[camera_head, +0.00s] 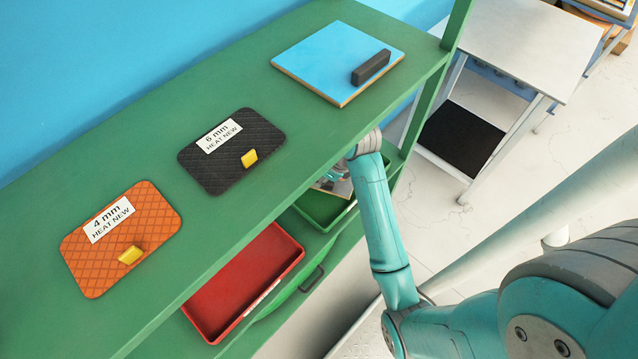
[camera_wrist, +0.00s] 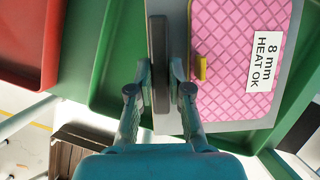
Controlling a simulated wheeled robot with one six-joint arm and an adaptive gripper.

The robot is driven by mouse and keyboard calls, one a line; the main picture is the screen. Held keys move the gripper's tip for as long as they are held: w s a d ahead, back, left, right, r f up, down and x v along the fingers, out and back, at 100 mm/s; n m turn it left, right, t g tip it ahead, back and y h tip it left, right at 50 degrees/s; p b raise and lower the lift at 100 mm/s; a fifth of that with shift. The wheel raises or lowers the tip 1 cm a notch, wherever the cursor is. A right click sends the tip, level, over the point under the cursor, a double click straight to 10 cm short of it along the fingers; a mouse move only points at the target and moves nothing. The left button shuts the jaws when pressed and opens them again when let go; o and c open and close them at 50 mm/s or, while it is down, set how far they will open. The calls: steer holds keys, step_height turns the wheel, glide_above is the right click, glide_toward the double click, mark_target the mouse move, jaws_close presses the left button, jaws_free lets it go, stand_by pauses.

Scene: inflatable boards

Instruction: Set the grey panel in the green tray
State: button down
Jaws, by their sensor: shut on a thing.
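In the wrist view, my gripper (camera_wrist: 160,80) is shut on the dark bar handle (camera_wrist: 157,35) of the grey panel (camera_wrist: 181,20). A pink quilted pad (camera_wrist: 225,45) with a yellow tab and a label "8 mm HEAT OK" lies over the panel's right part. The green tray (camera_wrist: 110,55) shows around the panel on the left and right. I cannot tell whether the panel touches the tray floor or hangs just above it. In the head view the green tray (camera_head: 322,212) is partly under the shelf, and my gripper is hidden there.
The green upper shelf (camera_head: 330,130) overhangs the trays. It holds an orange pad (camera_head: 95,265), a black pad (camera_head: 215,175) and a blue panel (camera_head: 320,60) with a dark handle. A red tray (camera_head: 240,275) stands beside the green tray. A wooden crate (camera_wrist: 75,150) shows below in the wrist view.

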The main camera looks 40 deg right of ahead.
step_height(320, 180, down, 3)
steer(key=shift+r, duration=0.1)
steer(key=shift+w+f, duration=0.2)
steer(key=shift+f, duration=0.4)
steer(key=c, duration=1.1)
jaws_free()
steer(key=v, duration=0.7)
steer(key=shift+s+r, duration=0.15)
steer(key=shift+r, duration=0.05)
steer(key=shift+s, duration=0.1)
